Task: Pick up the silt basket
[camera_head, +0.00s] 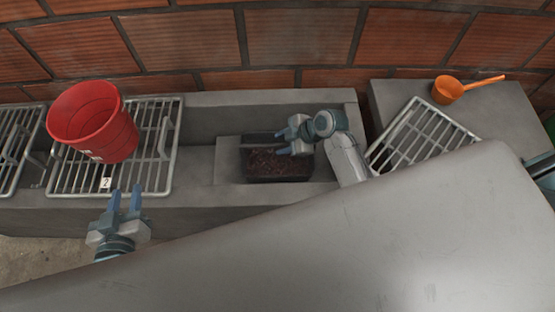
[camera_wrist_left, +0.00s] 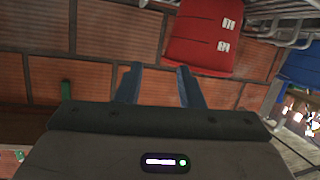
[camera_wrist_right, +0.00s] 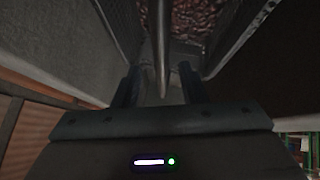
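The silt basket (camera_head: 276,180) is a dark open box with reddish-brown silt (camera_head: 280,163) in it, set in the concrete trough. In the right wrist view its mesh wall (camera_wrist_right: 120,25) and silt (camera_wrist_right: 205,15) show. My right gripper (camera_head: 279,143) is over the basket's upper right part, fingers pointing left. Its fingers are apart, and in the right wrist view the thin metal handle (camera_wrist_right: 161,50) runs between them, with gaps on both sides. My left gripper (camera_head: 126,189) is open and empty in front of the trough, below the left grate.
A red bucket (camera_head: 93,122) stands on a metal grate (camera_head: 153,165) over the trough's left. Another grate (camera_head: 424,130) leans at the right, near an orange dipper (camera_head: 449,90) on the ledge. A large grey surface (camera_head: 330,245) fills the foreground. A brick wall closes the back.

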